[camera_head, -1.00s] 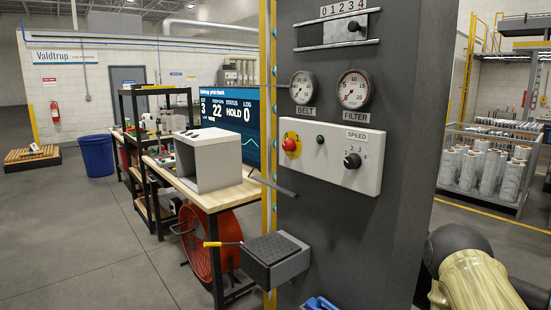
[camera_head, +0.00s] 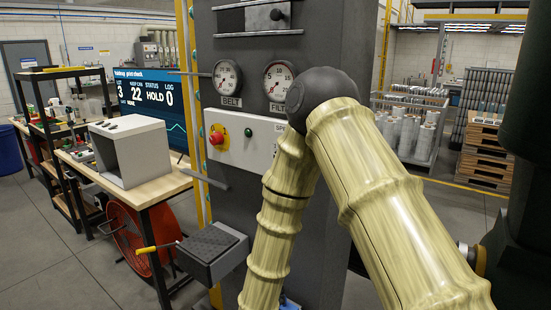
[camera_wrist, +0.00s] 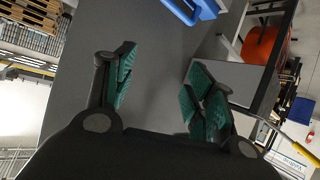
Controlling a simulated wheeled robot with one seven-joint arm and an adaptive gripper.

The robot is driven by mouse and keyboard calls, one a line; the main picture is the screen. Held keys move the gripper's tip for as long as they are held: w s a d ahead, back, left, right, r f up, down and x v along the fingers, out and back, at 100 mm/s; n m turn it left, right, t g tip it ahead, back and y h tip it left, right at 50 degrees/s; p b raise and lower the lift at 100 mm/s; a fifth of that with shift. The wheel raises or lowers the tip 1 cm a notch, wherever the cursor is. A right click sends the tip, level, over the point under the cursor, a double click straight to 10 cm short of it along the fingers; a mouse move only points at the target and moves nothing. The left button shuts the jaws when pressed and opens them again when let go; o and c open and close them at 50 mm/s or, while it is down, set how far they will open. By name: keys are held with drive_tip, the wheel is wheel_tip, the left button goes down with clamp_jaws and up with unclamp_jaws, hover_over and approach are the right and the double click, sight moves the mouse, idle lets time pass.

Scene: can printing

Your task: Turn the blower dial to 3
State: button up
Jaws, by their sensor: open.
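A white control panel (camera_head: 232,152) is on the dark grey column in the head view. It bears a red button (camera_head: 216,137) on a yellow disc. The black dial under the SPEED label, seen earlier on the panel's right part, is now hidden behind my arm; its setting cannot be read. My gripper shows only in the wrist view (camera_wrist: 160,85), with its green-padded fingers spread apart and nothing between them. It faces a plain grey surface, and no dial shows there.
The belt gauge (camera_head: 227,76) and filter gauge (camera_head: 278,80) are above the panel. A grey box with a yellow-handled lever (camera_head: 212,250) juts out low on the column. A workbench (camera_head: 167,186) stands left. A blue object (camera_wrist: 198,8) shows at the wrist view's top.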

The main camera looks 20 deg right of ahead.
drive_tip(key=w+a+r+m+h+p, duration=0.1)
drive_tip(key=w+r+m+h+p, duration=0.2)
drive_tip(key=r, duration=1.6)
drive_tip(key=w+a+r+m+h+p, duration=0.1)
drive_tip(key=r+m+h+p, duration=0.4)
drive_tip(key=r, duration=1.3)
drive_tip(key=w+d+n+p, duration=0.1)
drive_tip(key=w+d+p, duration=0.1)
drive_tip(key=w+d, duration=0.3)
drive_tip(key=shift+w+d+h, duration=0.2)
drive_tip(key=shift+d+h, duration=0.2)
drive_tip(key=shift+d, duration=0.7)
drive_tip(key=shift+c, duration=0.3)
drive_tip(key=c, duration=1)
